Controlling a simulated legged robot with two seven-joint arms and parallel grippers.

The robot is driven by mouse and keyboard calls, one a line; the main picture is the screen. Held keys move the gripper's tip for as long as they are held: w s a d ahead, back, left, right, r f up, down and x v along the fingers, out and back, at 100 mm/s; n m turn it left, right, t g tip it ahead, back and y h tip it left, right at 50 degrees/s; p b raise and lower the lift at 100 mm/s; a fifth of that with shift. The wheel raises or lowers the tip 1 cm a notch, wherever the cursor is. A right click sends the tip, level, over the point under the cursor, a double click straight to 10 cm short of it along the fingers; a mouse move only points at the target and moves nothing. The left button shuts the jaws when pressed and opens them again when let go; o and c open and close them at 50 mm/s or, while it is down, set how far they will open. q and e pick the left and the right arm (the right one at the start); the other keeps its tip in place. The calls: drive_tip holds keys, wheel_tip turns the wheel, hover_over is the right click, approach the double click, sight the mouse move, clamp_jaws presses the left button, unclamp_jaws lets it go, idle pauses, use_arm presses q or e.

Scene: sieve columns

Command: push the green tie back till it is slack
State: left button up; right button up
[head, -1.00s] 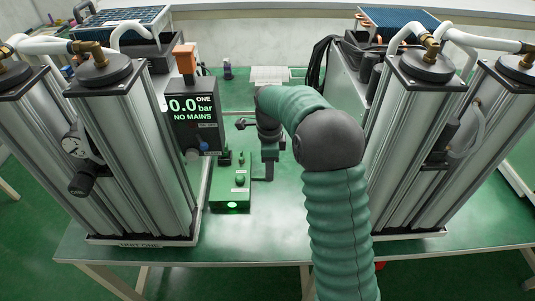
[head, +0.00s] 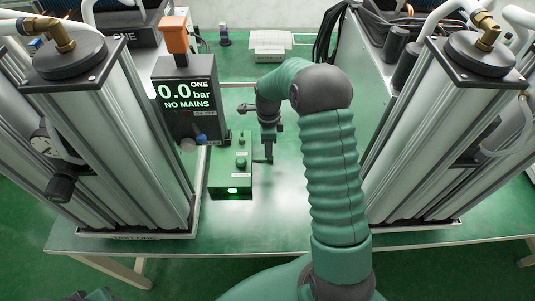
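A green box (head: 232,180) lies on the table in the head view, with small green knobs on top and a lit green lamp on its front end. No other part stands out as a green tie, and I cannot tell whether the box is it. My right gripper (head: 268,153) points down just right of the box, low over the table. My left gripper is not in view.
A black display (head: 187,100) reads "0.0 bar", "ONE", "NO MAINS", with an orange block (head: 174,36) above it. Metal columns (head: 118,125) stand at left, and more columns (head: 425,130) at right. The green tabletop (head: 268,215) is bare in front.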

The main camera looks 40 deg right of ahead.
drive_tip(key=f, duration=0.1)
drive_tip(key=d+f, duration=0.1)
drive_tip(key=f, duration=0.1)
drive_tip(key=d+f, duration=0.1)
drive_tip(key=f, duration=0.1)
drive_tip(key=shift+s+d, duration=0.1)
drive_tip(key=shift+s, duration=0.15)
drive_tip(key=shift+f, duration=0.15)
drive_tip(key=shift+w+a+r, duration=0.1)
drive_tip(key=shift+a+r, duration=0.1)
drive_tip(key=shift+a, duration=0.65)
drive_tip(key=shift+a+r, duration=0.1)
drive_tip(key=shift+a, duration=0.1)
drive_tip(key=shift+c, duration=1.4)
drive_tip(key=shift+d, duration=0.4)
drive_tip(key=c, duration=0.5)
drive_tip(key=shift+d+f, duration=0.2)
drive_tip(key=shift+d, duration=0.05)
clamp_jaws()
drive_tip(key=shift+a+r, duration=0.1)
drive_tip(key=shift+a, duration=0.15)
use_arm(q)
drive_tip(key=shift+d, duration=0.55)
